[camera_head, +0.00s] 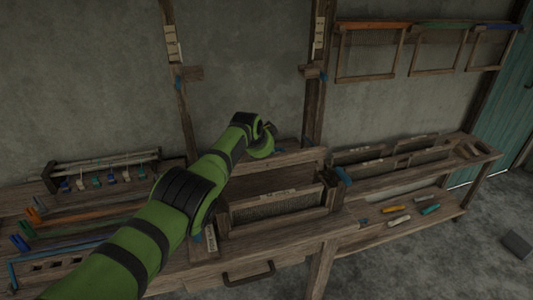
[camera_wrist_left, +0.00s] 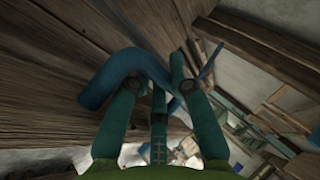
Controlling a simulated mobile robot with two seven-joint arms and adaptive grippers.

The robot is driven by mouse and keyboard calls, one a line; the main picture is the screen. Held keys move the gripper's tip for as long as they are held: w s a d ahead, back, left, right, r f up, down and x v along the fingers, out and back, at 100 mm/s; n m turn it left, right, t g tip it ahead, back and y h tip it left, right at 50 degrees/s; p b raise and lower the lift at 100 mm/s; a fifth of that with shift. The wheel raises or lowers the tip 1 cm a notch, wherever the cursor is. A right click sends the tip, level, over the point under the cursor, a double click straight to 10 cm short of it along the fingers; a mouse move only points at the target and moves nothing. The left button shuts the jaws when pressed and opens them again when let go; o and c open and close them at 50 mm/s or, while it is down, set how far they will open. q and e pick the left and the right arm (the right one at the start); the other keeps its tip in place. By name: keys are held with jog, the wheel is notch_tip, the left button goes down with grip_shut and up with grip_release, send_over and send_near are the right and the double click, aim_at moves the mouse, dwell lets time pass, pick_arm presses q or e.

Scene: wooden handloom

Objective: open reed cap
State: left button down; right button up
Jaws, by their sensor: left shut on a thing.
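The reed cap is probably the labelled wooden bar (camera_head: 277,194) along the top of the reed (camera_head: 272,207), in the wooden frame at the middle of the loom. A blue latch (camera_head: 343,177) stands at the frame's right end. My right gripper is out of view.
Two wooden uprights (camera_head: 314,100) rise behind the frame. A rack with hanging pieces (camera_head: 105,170) and coloured sticks lie to the left. A side bench (camera_head: 460,155) with more reeds and small coloured tools stands to the right. A drawer handle (camera_head: 248,275) projects at the front.

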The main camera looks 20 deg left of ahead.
pick_arm(q)
jog(key=c, duration=1.4)
grip_release()
jog(key=shift+w+a+r, duration=0.2)
jog(key=shift+a+r, duration=0.05)
jog(key=shift+r, duration=0.5)
jog(key=v, duration=1)
jog(key=shift+s, duration=0.55)
jog(key=shift+s+d, duration=0.2)
